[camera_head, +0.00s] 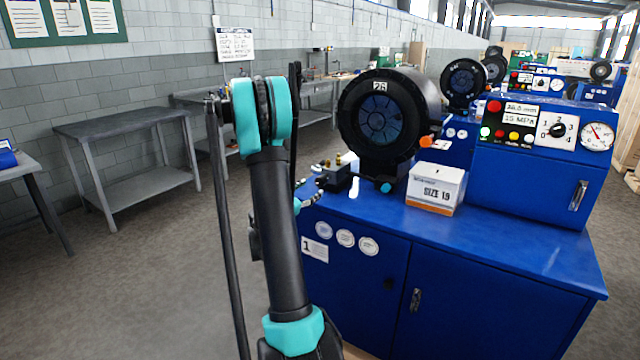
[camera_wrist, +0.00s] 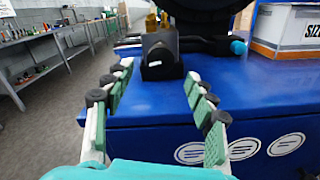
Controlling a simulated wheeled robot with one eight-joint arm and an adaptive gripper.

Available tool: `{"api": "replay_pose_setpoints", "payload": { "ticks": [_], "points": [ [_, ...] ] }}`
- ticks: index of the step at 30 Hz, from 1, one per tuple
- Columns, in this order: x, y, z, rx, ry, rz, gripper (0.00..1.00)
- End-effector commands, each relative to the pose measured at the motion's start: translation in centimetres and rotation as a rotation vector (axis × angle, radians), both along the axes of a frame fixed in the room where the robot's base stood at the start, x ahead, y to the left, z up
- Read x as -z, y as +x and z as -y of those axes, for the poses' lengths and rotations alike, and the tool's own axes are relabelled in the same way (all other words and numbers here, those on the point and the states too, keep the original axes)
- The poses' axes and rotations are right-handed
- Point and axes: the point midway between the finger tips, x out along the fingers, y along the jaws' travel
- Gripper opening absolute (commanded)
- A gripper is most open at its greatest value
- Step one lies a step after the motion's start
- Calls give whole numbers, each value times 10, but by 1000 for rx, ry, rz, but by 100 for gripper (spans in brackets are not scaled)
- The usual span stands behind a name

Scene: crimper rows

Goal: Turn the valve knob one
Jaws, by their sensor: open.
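A small dark valve block (camera_head: 338,177) with brass fittings sits at the left end of the blue cabinet top, beside the big black crimper head. In the wrist view the block (camera_wrist: 158,52) is ahead, with a dark knob-like face (camera_wrist: 158,65) towards me; its exact shape is hard to tell. My gripper (camera_wrist: 160,70) is open, its green-padded fingers to the left and right of that face with gaps showing. I cannot tell how deep the fingertips reach. In the head view my gripper (camera_head: 318,190) is small and partly hidden behind my arm.
A white SIZE 19 box (camera_head: 436,188) is on the blue cabinet (camera_head: 480,230), with a control panel (camera_head: 545,130) at right. The cabinet door carries a label "1" (camera_head: 315,250). Grey tables (camera_head: 125,125) stand at left.

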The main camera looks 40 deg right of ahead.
Motion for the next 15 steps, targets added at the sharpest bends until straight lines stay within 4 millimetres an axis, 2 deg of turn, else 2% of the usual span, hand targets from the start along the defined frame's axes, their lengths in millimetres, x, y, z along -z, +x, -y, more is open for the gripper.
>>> {"api": "replay_pose_setpoints", "payload": {
  "ticks": [6,15],
  "points": [
    [0,16,40,2,1,1,56],
    [0,29,69,1,1,1,56]
  ]
}}
